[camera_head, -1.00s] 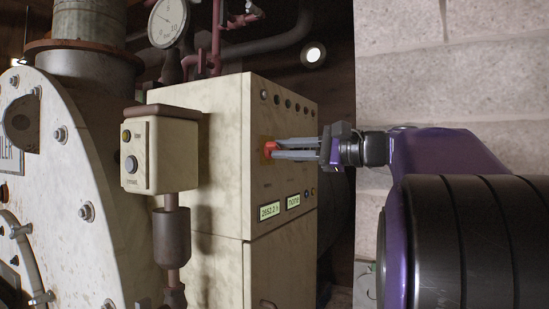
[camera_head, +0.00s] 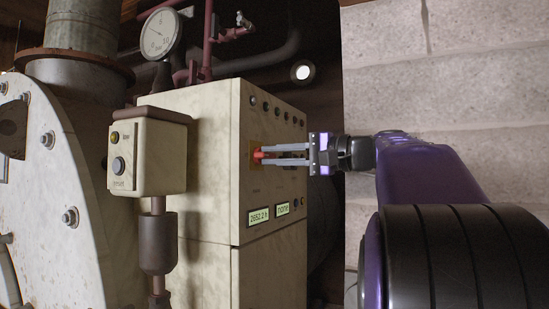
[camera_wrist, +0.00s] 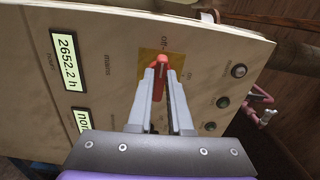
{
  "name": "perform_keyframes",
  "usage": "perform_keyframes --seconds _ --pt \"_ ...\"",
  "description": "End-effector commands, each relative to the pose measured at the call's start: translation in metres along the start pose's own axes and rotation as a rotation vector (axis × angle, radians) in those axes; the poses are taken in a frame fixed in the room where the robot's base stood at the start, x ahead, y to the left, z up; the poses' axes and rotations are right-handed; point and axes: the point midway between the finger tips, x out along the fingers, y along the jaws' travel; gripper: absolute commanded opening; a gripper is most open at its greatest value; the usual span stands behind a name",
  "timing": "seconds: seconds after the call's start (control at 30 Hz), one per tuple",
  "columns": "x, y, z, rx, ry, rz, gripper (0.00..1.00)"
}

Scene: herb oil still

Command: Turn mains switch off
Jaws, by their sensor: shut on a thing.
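The mains switch (camera_head: 259,154) is a red handle on a yellow plate on the cream control cabinet's front. In the wrist view the red switch (camera_wrist: 160,66) sits between the fingertips, with "Off" and "on" lettering and the word "mains" near its yellow plate (camera_wrist: 174,62). My gripper (camera_head: 264,156) reaches in from the right in the head view. Its two grey fingers are shut on the red handle; the fingertips in the wrist view (camera_wrist: 160,72) hide part of it. The switch's exact angle is hard to tell.
A pressure gauge (camera_head: 160,33) is above. A pale block wall (camera_head: 440,60) is at right.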

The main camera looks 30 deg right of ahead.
Motion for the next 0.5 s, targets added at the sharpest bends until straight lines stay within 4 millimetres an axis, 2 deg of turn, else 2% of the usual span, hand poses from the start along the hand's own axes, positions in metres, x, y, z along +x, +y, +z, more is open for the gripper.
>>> perform_keyframes --seconds 0.3,0.33,0.47,0.5 --pt "-0.0001 0.0014 -0.0001 -0.001 -0.001 0.003 0.0" --pt "-0.0002 0.0014 -0.0001 -0.001 -0.001 0.003 0.23" --pt "-0.0001 0.0011 -0.0001 -0.001 0.0 0.002 0.47" --pt "-0.0001 0.001 -0.0001 -0.001 0.0 0.002 0.47"
